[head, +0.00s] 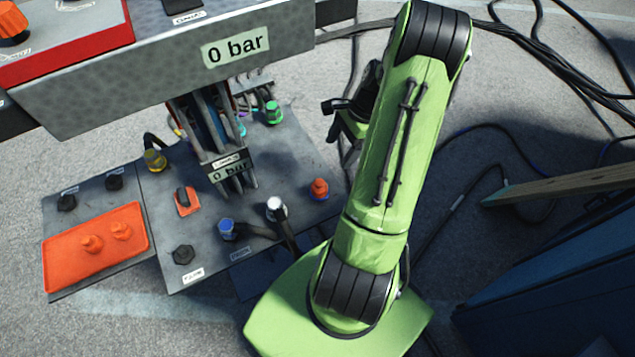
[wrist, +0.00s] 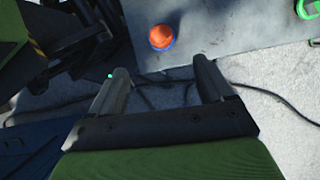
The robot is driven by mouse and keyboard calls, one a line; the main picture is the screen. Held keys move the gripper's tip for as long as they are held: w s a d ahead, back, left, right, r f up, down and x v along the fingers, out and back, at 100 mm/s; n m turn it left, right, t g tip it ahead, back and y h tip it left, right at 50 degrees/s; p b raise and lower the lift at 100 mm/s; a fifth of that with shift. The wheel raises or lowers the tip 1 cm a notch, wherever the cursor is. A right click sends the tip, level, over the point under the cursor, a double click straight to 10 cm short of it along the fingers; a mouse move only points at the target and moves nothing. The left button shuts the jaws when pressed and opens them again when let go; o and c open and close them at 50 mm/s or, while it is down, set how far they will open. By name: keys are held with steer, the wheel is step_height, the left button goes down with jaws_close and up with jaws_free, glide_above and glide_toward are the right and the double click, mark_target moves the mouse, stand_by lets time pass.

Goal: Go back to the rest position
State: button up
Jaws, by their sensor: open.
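My green arm (head: 400,130) reaches up across the right of the head view. My gripper (wrist: 161,68) shows two separated grey fingers in the wrist view, with nothing between them. In the head view its dark end is partly hidden behind my arm. An orange cap (wrist: 161,37) with a blue base lies beyond the fingertips on the grey panel (wrist: 210,28), apart from them. The panel also shows in the head view (head: 285,160), left of my gripper.
The panel carries a green cap (head: 273,112), an orange cap (head: 319,188), a white cap (head: 276,205) and a blue cap (head: 227,228). A "0 bar" box (head: 150,85) overhangs it. An orange tray (head: 75,262) lies left. Black cables (head: 560,60) cross the floor at right.

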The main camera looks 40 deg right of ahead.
steer(key=w+a+r+n+h+p, duration=0.1)
steer(key=a+r+n+h, duration=0.1)
steer(key=a+r+n, duration=0.55)
steer(key=w+a+r+n+h+p, duration=0.2)
steer(key=a+r, duration=0.3)
steer(key=r, duration=0.5)
steer(key=s+a+r+n+t+p, duration=0.2)
steer(key=s+a+r+n+t, duration=0.2)
steer(key=s+a+r+n, duration=0.7)
steer(key=shift+s+a+n, duration=0.6)
steer(key=shift+a+n, duration=0.15)
steer(key=shift+a, duration=0.3)
steer(key=shift+r, duration=0.1)
